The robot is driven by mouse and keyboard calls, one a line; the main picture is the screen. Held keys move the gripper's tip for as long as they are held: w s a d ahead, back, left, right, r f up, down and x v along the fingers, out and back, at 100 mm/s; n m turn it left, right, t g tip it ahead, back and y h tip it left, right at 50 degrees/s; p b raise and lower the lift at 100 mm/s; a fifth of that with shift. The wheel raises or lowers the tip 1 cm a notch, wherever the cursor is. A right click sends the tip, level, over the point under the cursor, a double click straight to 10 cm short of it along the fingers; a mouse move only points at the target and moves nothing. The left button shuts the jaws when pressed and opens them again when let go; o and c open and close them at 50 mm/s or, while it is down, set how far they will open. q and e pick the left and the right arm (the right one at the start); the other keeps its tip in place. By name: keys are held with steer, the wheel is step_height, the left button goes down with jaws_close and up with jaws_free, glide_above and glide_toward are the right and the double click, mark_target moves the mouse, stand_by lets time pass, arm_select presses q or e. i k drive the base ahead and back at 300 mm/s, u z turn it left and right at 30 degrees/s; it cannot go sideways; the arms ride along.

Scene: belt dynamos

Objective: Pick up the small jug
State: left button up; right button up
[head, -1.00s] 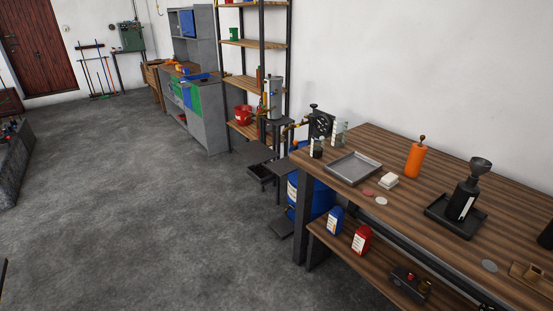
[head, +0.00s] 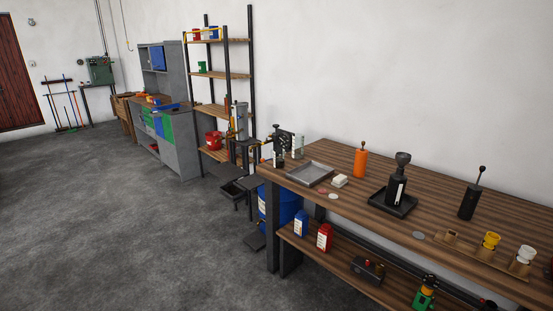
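I cannot tell for sure which thing is the small jug. Two clear marked containers (head: 298,147) stand at the far left end of the wooden workbench (head: 330,160). A yellow cup-like thing (head: 491,241) and a white one (head: 525,254) sit on a wooden holder (head: 460,250) near the bench's right front edge. Neither of my grippers is in view.
On the bench are a grey tray (head: 327,180), an orange bottle (head: 360,161), a black bottle with funnel (head: 397,187) on a dark tray (head: 379,199) and a black cylinder (head: 468,205). A blue drum (head: 287,205) stands by its left end. The floor (head: 130,240) at left is clear.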

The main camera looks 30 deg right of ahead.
mark_target(278, 159)
steer(key=u, duration=0.05)
steer(key=i, duration=1.25)
steer(key=z, duration=0.75)
steer(key=i, duration=0.9)
steer(key=z, duration=1.45)
steer(key=i, duration=0.35)
steer(key=z, duration=0.25)
